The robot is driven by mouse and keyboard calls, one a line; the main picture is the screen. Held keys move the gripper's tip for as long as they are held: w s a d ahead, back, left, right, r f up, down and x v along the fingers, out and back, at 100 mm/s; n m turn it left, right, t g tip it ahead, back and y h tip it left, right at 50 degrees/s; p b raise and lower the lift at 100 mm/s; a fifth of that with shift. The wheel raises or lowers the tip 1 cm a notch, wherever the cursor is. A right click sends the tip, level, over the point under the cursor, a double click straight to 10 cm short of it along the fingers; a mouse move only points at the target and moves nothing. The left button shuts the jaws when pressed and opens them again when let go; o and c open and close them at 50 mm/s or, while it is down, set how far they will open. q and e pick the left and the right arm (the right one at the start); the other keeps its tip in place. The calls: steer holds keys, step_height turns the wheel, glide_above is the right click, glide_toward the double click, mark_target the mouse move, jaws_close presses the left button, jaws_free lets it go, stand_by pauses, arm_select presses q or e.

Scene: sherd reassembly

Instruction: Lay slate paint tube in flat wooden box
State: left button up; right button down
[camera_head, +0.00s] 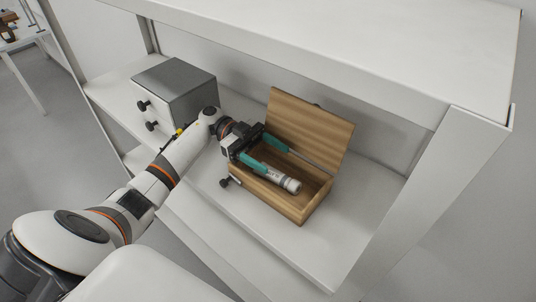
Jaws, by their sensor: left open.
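The flat wooden box (298,213) stands on the white shelf with its lid (312,120) raised at the back. A pale grey and white tube (289,184), which looks like the slate paint tube, lies at a slant in the box opening. I cannot tell whether it rests on the box floor. My left gripper (277,161) reaches over the box from the left, with its teal fingers apart. The near finger is close to the tube; any contact is unclear. The gripper hides part of the box's inside. My right gripper is not in view.
A grey cabinet (176,88) with dark knobs stands on the shelf left of the box. A white upper board (330,40) overhangs the back, and a white side panel (430,190) closes the right.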

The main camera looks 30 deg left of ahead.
arm_select(q)
steer(key=shift+w+r+b, duration=0.1)
steer(key=shift+r+b, duration=0.35)
steer(key=shift+r, duration=1.1)
step_height(320, 180, up, 7)
steer(key=shift+b, duration=0.3)
